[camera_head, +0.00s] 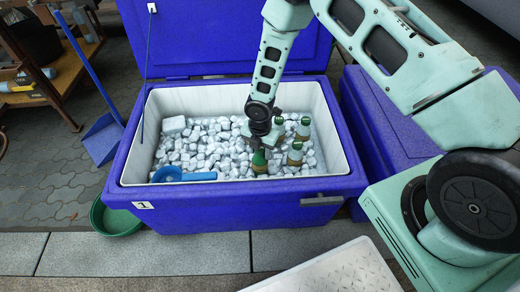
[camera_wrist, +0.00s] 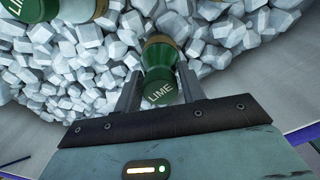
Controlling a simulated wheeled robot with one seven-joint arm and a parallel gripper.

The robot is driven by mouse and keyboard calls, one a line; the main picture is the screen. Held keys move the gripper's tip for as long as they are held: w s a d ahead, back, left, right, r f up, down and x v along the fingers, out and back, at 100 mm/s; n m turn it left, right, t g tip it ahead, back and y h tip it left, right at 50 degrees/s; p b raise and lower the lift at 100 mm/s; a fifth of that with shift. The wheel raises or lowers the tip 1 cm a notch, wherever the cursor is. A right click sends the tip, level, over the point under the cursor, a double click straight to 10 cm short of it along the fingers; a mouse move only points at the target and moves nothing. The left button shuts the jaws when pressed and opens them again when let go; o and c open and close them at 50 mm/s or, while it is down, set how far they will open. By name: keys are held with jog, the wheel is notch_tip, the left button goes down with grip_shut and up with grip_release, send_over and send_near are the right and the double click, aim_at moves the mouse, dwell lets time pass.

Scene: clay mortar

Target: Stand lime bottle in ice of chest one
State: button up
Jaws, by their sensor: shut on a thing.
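Chest one (camera_head: 235,214) is a blue cooler with a white inner liner, a "1" label on its front and its lid open. It is filled with pale ice cubes (camera_head: 205,145). My gripper (camera_wrist: 160,74) is inside the chest and shut on the lime bottle (camera_wrist: 161,92), whose green top reads LIME. In the head view the lime bottle (camera_head: 259,161) stands about upright at the ice near the front. Its lower end is hidden, and I cannot tell how deep it sits. Other green-topped bottles stand in the ice to its right (camera_head: 295,154) and behind (camera_head: 303,129).
A blue scoop (camera_head: 182,175) lies on the ice at the front left. A second blue chest (camera_head: 370,115) stands at the right. A green bowl (camera_head: 116,221) and a blue long-handled shovel (camera_head: 103,140) are at the left. Ice left of the bottles is mostly clear.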

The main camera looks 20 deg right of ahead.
jog(key=shift+f+b, duration=0.3)
jog(key=shift+f, duration=0.2)
jog(key=o, duration=1.5)
jog(key=shift+o, duration=0.2)
notch_tip(320, 180, up, 27)
jog(key=p, duration=2.3)
